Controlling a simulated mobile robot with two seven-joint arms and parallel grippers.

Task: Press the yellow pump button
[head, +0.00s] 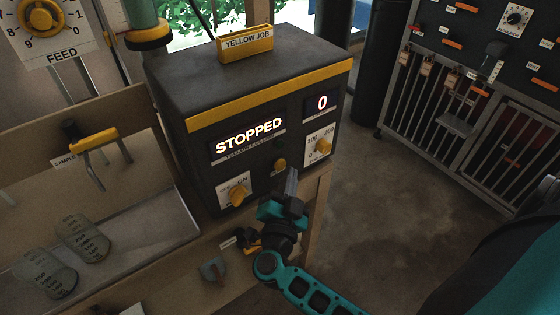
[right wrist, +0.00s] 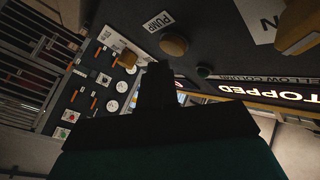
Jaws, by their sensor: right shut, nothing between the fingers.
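The yellow pump button (head: 280,165) is a small round button on the front of a dark control box (head: 255,110), between two yellow knobs. In the right wrist view the yellow pump button (right wrist: 174,44) sits beside a white PUMP label (right wrist: 158,21). The box's display (head: 248,138) reads STOPPED and a smaller display reads 0. My right gripper (head: 292,178) is shut and empty, just in front of and slightly below the button. In the right wrist view its dark fingertips (right wrist: 155,72) appear close to the button, with a small gap in the picture. My left gripper is not in view.
An OFF/ON knob (head: 238,195) is left of the button and a dial knob (head: 324,147) is right of it. A YELLOW JOB holder (head: 246,46) stands on the box. Floor at the right is clear.

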